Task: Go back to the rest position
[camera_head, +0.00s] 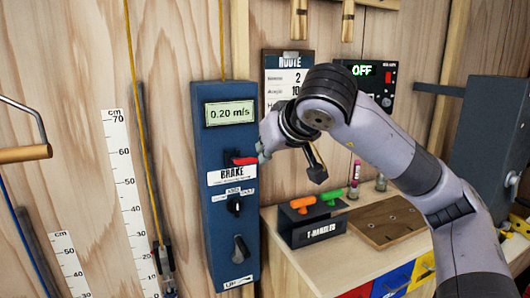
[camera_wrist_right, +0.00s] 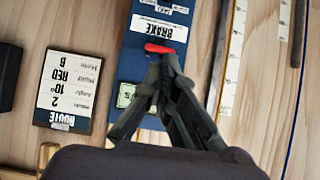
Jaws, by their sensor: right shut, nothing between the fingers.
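My right gripper (camera_head: 262,153) is shut and empty. Its fingertips are right by the red brake lever (camera_head: 244,161) on the blue panel (camera_head: 217,258). In the right wrist view the closed fingertips (camera_wrist_right: 165,58) sit just beside the red lever (camera_wrist_right: 158,48); I cannot tell whether they touch it. The panel's display (camera_head: 230,112) reads 0.20 m/s. My right arm comes in from the lower right and passes in front of the wall. My left gripper is not in view.
A shelf (camera_head: 290,262) below my arm holds a T-handles block (camera_head: 314,235) and a wooden board (camera_head: 386,221). A route card (camera_head: 281,76) and an "OFF" display box (camera_head: 366,72) hang behind the arm. A dark grey box (camera_head: 490,140) stands at the right. Rulers (camera_head: 124,185) line the left wall.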

